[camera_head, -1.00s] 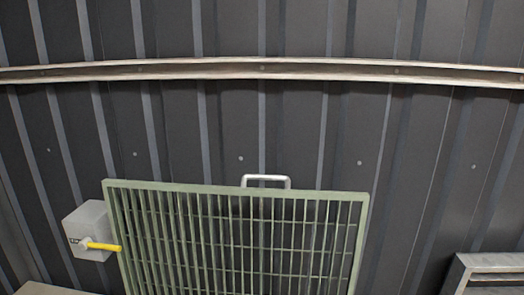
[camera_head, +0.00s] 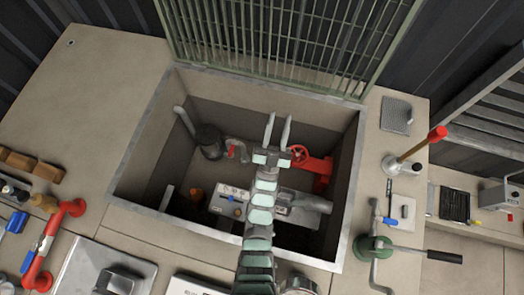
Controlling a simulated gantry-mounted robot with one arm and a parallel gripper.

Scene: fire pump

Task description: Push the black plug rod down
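My gripper (camera_head: 277,131) hangs over the open rectangular pit (camera_head: 341,200). Its two pale fingers are apart, with nothing seen between them. A black cylinder (camera_head: 209,142) stands in the pit to the left of the gripper, apart from it. I cannot tell for sure whether this is the black plug rod. A red valve wheel (camera_head: 300,155) on a red pipe (camera_head: 322,170) is just right of the gripper in the picture. My arm hides part of the pit floor and the grey pump unit (camera_head: 228,205).
The raised green grate (camera_head: 285,40) stands at the pit's back edge. Right of the pit are a red-tipped lever (camera_head: 415,150) and a green hand pump (camera_head: 373,248) with a black-ended handle. A red pipe (camera_head: 50,240) is at left. The upper-left deck is mostly clear.

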